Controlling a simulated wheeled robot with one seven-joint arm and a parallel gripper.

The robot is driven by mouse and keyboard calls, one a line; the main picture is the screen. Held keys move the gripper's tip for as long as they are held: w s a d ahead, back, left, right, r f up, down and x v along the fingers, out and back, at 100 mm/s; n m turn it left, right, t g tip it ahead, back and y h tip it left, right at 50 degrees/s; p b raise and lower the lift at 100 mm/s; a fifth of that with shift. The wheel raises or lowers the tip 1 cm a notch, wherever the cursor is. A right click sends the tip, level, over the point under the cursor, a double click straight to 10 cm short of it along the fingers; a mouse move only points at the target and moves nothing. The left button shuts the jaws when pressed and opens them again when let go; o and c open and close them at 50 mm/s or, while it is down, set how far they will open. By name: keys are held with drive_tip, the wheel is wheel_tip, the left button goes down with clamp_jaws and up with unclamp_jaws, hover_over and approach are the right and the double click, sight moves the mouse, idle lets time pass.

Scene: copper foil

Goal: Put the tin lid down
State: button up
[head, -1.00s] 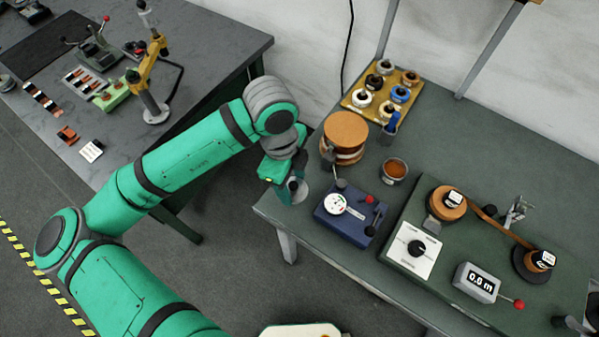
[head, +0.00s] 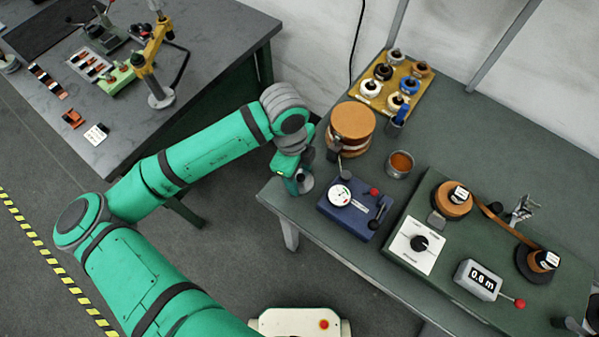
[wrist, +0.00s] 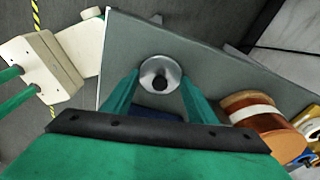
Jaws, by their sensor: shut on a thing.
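The tin lid (wrist: 150,68) is a small round grey metal disc with a dark knob, between my fingertips in the wrist view. My gripper (wrist: 161,80) is shut on it. In the head view the lid (head: 305,184) shows as a grey disc beside my gripper (head: 298,176), near the left corner of the green-grey bench (head: 285,213). Whether the lid touches the bench top cannot be told. The open tin (head: 400,166), with orange-brown contents, stands on the bench to the right of my gripper.
A blue meter box (head: 350,210) is close on the right of my gripper. A stack of copper-coloured rolls (head: 352,125) stands behind it. A yellow rack of spools (head: 395,82) is farther back. A green winding rig (head: 450,235) fills the right. Bare bench lies around the near left corner.

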drive_tip(key=o, duration=1)
drive_tip(key=shift+o, duration=0.2)
wheel_tip(320, 180, up, 12)
drive_tip(key=a, duration=0.1)
drive_tip(key=shift+w+a, duration=0.15)
drive_tip(key=shift+w, duration=0.25)
drive_tip(key=shift+w, duration=0.1)
